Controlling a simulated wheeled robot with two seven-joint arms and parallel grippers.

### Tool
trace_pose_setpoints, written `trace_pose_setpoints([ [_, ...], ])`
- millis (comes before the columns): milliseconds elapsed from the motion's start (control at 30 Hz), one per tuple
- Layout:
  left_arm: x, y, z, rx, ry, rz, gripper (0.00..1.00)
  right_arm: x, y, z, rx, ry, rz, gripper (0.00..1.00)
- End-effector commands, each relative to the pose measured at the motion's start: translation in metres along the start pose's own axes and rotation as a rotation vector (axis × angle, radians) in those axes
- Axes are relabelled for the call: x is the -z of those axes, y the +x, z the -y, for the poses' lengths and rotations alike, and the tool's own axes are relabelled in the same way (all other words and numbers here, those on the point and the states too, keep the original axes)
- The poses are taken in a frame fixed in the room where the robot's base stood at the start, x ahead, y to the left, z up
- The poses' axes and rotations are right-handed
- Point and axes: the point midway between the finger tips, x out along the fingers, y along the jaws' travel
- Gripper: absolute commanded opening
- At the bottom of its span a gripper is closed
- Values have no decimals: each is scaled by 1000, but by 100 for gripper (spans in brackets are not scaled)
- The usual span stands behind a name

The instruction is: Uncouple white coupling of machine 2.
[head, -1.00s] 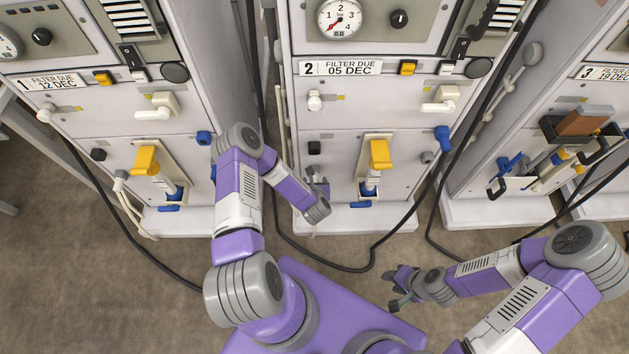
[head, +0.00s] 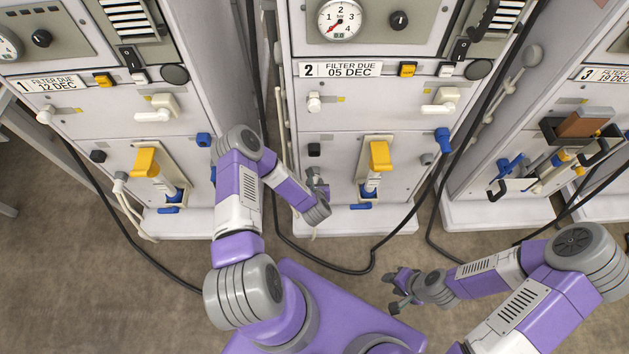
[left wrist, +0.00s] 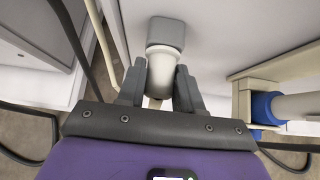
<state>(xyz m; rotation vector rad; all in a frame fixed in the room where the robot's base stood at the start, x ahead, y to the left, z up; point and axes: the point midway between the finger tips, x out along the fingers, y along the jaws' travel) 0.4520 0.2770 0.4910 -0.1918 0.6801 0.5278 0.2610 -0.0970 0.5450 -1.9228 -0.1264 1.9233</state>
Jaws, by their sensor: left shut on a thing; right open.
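Machine 2 (head: 340,69) stands in the middle of the head view, with its number on the label strip. My left gripper (head: 319,181) is at the lower left of its front. In the left wrist view, its fingers are shut on the white coupling (left wrist: 160,68), one on each side. The coupling's upper end meets a grey square socket (left wrist: 165,32) on the machine's panel, with no gap visible. In the head view the gripper hides the coupling. My right gripper (head: 400,288) is open and empty, over the floor in front of machine 2.
A yellow lever (head: 380,156) with a blue fitting below it is right of my left gripper. A blue connector (head: 443,137) and black hose are further right. Machine 1 (head: 60,82) and machine 3 (head: 604,73) flank machine 2. Open floor (head: 100,290) lies in front.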

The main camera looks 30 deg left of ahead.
Motion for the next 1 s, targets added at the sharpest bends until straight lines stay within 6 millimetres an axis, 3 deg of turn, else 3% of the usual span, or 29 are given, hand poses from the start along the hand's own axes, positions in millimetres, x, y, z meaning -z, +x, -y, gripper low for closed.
trace_pose_setpoints([
  [1000, 16, -18, 0, 0, 0, -3, 0, 0, -6, 2, 0, 0, 0, 43],
])
